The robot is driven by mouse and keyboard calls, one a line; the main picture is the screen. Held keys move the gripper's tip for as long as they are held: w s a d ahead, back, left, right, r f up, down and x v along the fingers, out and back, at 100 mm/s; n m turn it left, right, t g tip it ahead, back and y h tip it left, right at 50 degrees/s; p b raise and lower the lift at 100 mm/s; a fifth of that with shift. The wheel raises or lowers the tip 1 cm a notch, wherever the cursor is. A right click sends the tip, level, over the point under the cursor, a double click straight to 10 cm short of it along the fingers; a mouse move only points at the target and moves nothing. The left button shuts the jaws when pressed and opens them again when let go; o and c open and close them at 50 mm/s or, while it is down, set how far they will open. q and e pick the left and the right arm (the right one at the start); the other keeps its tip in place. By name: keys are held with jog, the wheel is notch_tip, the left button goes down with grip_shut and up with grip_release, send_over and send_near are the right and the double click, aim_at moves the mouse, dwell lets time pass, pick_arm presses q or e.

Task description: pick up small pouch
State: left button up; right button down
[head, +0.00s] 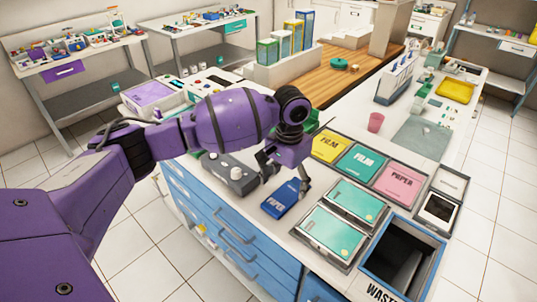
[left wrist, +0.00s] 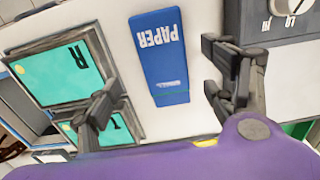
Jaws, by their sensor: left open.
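A small blue pouch marked PAPER (head: 279,202) lies flat on the white counter top, near its front edge. It also shows in the left wrist view (left wrist: 160,62), at the top middle. My left gripper (head: 285,172) is open and empty, just above and behind the pouch. In the left wrist view, the fingers of my left gripper (left wrist: 162,88) stand apart to either side of the pouch's end. I see no contact between fingers and pouch. My right gripper is not in view.
A grey box with a knob (head: 236,174) stands left of the pouch. To the right are trays with teal packs (head: 355,199) and a blue-rimmed waste bin (head: 437,247). Behind lie yellow (head: 328,146), teal (head: 362,162) and pink (head: 396,183) packs in trays. A pink cup (head: 375,122) stands farther back.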

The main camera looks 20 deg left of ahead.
aim_at(284, 196)
pick_arm(q)
notch_tip(284, 196, down, 2)
jog(key=shift+a+f, duration=0.15)
jog(key=shift+f, duration=0.05)
jog(key=shift+w+f, duration=0.2)
jog(key=shift+f, duration=1.25)
jog(key=c, duration=1.2)
jog(key=shift+c, duration=0.4)
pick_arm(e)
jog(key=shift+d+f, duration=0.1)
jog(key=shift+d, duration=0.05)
pick_arm(q)
jog(key=shift+r, duration=0.2)
